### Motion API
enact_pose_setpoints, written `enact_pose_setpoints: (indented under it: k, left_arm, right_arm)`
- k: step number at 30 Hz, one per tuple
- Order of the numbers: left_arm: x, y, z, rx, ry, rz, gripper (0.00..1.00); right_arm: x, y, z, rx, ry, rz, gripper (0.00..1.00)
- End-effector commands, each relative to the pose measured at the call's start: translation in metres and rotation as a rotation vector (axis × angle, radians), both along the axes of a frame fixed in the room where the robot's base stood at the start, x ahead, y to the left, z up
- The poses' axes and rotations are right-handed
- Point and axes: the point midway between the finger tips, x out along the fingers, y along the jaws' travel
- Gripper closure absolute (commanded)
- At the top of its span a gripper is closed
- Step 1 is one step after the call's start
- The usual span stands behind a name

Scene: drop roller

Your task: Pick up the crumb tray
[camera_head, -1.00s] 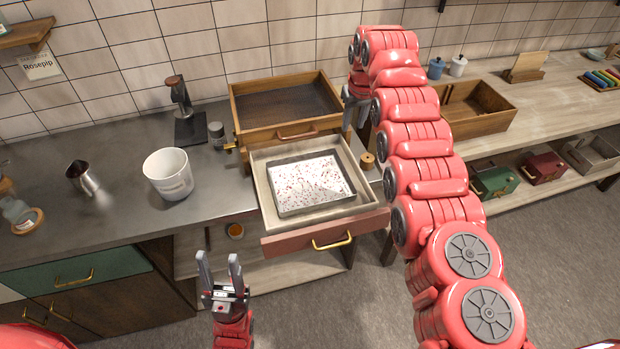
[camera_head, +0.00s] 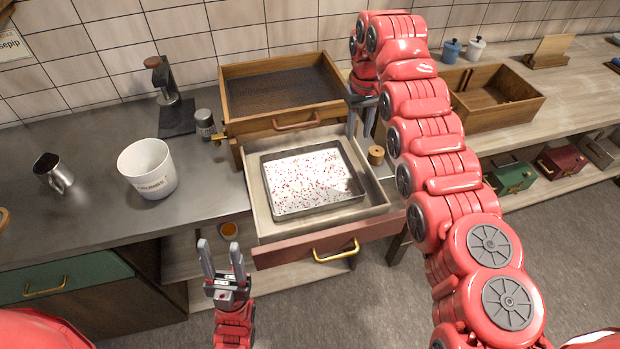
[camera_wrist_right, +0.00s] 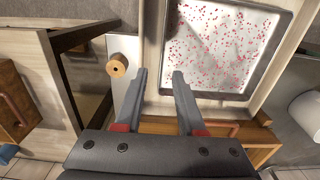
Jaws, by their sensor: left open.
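The crumb tray (camera_head: 296,203) is a dark-rimmed rectangular tray with a white bottom scattered with red crumbs. It lies flat inside the pulled-out drawer (camera_head: 268,231), and its upper part shows cropped in the right wrist view (camera_wrist_right: 218,98). My right gripper (camera_head: 362,132) is open and empty near the drawer's back right corner. In the right wrist view its fingers (camera_wrist_right: 159,74) are apart beside the tray's edge, with the drawer's side wall between or below them; I cannot tell the height. My left gripper (camera_head: 221,243) is open and empty, in front and left of the drawer.
A wooden box (camera_head: 282,92) stands behind the drawer. A wooden knob-like piece (camera_head: 376,155) sits right of the drawer. A white bucket (camera_head: 148,168), metal cup (camera_head: 55,175) and jar (camera_head: 204,123) stand on the left counter. My right arm covers part of the right side.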

Motion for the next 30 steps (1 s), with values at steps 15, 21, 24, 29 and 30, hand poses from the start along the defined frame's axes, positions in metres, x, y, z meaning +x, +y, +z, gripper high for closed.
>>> enact_pose_setpoints:
  k: [15, 21, 24, 29, 30]
  left_arm:
    - [0.000, 0.000, 0.025, 0.000, 0.000, 0.000, 0.50]
    - [0.000, 0.000, 0.044, 0.000, 0.000, 0.000, 0.50]
    - [0.000, 0.000, 0.049, 0.000, 0.000, 0.000, 0.50]
    - [0.000, 0.000, 0.052, 0.000, 0.000, 0.000, 0.50]
    - [0.000, 0.000, 0.052, 0.000, 0.000, 0.000, 0.50]
  right_arm:
    - [-0.001, 0.000, -0.065, -0.002, 0.006, 0.000, 0.61]
    - [0.000, 0.003, -0.084, -0.002, 0.006, 0.000, 0.61]
    - [0.001, 0.004, -0.097, -0.002, 0.004, 0.000, 0.61]
    - [0.002, 0.004, -0.112, -0.002, 0.003, 0.000, 0.61]
    - [0.002, 0.004, -0.114, -0.002, 0.002, 0.000, 0.61]
